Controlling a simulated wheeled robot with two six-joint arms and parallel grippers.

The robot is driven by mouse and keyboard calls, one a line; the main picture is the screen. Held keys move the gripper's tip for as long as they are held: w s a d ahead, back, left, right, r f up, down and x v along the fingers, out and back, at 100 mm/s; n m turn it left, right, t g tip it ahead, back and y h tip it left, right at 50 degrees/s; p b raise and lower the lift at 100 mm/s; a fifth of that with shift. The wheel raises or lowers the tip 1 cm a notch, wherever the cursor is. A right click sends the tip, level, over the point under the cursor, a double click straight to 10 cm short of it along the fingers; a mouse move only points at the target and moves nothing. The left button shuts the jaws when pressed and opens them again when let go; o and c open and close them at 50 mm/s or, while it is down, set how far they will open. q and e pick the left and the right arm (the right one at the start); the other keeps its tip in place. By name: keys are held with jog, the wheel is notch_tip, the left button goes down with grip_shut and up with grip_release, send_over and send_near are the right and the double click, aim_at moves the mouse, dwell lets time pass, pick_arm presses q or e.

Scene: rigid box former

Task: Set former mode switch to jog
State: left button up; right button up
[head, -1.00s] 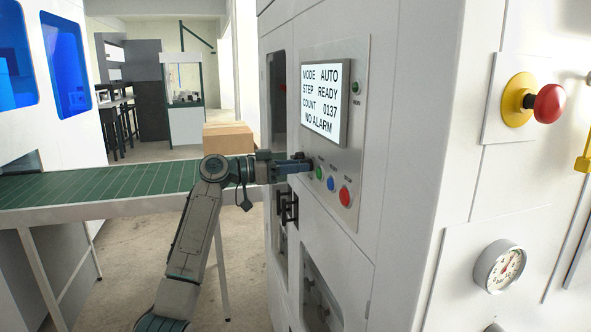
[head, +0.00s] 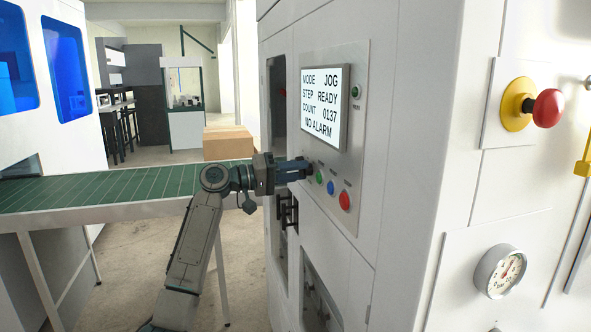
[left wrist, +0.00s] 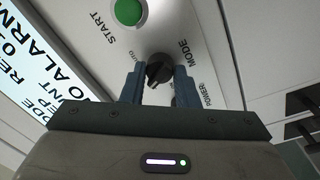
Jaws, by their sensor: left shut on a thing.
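The former's control panel (head: 355,175) is on the white machine front. Its display (head: 322,105) reads MODE JOG, STEP READY, COUNT 0137, NO ALARM. In the left wrist view the black mode switch (left wrist: 159,70) sits between the two fingertips of my left gripper (left wrist: 159,85), beside the MODE label. In the head view my left gripper (head: 300,170) reaches the panel's lower left and hides the switch. It is shut on the switch knob. My right gripper is not in view.
Green (head: 318,177), blue (head: 330,187) and red (head: 345,199) buttons sit close to the right of the gripper. A red emergency stop (head: 547,108) and a gauge (head: 500,271) are on the right face. A green conveyor (head: 110,186) with a cardboard box (head: 228,143) stands behind the arm.

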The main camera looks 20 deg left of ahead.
pick_arm(q)
jog(key=shift+r+n+p, duration=0.1)
jog(key=shift+n+p, duration=0.5)
jog(key=shift+n, duration=1)
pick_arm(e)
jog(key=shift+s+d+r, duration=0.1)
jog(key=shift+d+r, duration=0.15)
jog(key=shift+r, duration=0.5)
pick_arm(q)
jog(key=o, duration=1)
jog(key=shift+c, duration=0.2)
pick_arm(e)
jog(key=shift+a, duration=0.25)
pick_arm(q)
jog(key=b+v, duration=0.4)
jog(key=v, duration=0.6)
jog(key=shift+s+a, duration=0.2)
jog(key=shift+a, duration=0.1)
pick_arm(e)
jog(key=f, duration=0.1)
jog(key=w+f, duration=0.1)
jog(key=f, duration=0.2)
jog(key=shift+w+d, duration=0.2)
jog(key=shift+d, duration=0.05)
